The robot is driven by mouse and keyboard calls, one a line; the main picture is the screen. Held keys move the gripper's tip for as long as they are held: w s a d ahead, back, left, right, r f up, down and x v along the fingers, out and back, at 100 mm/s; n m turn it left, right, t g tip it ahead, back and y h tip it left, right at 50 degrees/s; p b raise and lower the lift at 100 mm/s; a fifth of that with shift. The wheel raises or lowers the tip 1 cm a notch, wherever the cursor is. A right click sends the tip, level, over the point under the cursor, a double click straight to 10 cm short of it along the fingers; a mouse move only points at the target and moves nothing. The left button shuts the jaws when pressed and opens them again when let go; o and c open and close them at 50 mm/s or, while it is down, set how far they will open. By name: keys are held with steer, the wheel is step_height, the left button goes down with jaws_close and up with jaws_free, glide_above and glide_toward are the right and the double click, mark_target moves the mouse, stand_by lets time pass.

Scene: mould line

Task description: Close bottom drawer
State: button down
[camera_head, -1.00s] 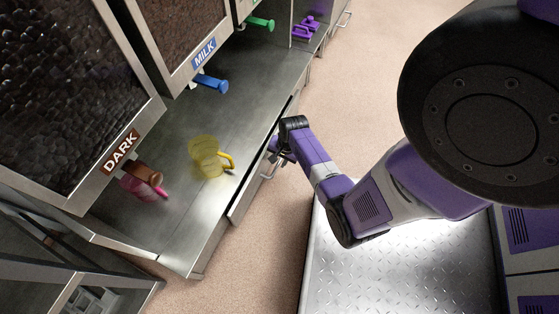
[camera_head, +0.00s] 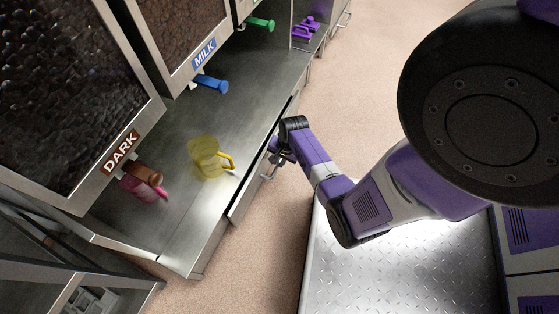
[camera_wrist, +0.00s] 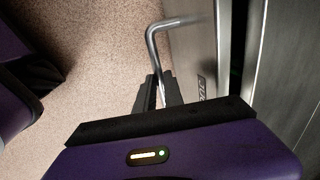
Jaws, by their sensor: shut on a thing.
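A metal drawer front (camera_head: 243,198) stands a little out from the counter, with a dark gap behind its top edge. In the wrist view the drawer front (camera_wrist: 188,48) is at the right of the handle, and a dark gap runs beside it. A bent metal bar handle (camera_wrist: 151,40) sticks out from it. My gripper (camera_wrist: 158,92) is shut on the handle's bar. In the head view my gripper (camera_head: 275,155) is at the drawer's outer side, partly hidden by my wrist. Whether this is the bottom drawer cannot be told from these views.
The steel counter (camera_head: 188,230) holds a yellow see-through jug (camera_head: 206,160) and a pink cup (camera_head: 140,188) under the DARK dispenser (camera_head: 70,80). A blue spout (camera_head: 212,83) and a purple object (camera_head: 305,30) are farther back. The floor (camera_head: 350,80) beside the drawers is clear.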

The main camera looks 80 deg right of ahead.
stand_by(0.6)
steer(key=shift+w+d, duration=0.15)
steer(key=shift+w, duration=0.5)
steer(key=shift+w+d, duration=0.15)
steer(key=shift+w, duration=0.5)
steer(key=c, duration=1.5)
jaws_free()
steer(key=shift+o, duration=0.2)
steer(key=shift+p, duration=0.3)
step_height(320, 180, up, 8)
steer(key=s+p, duration=0.1)
steer(key=p, duration=0.3)
steer(key=shift+s+a+f+p, duration=0.15)
steer(key=shift+s+p, duration=0.1)
steer(key=shift+p, duration=0.15)
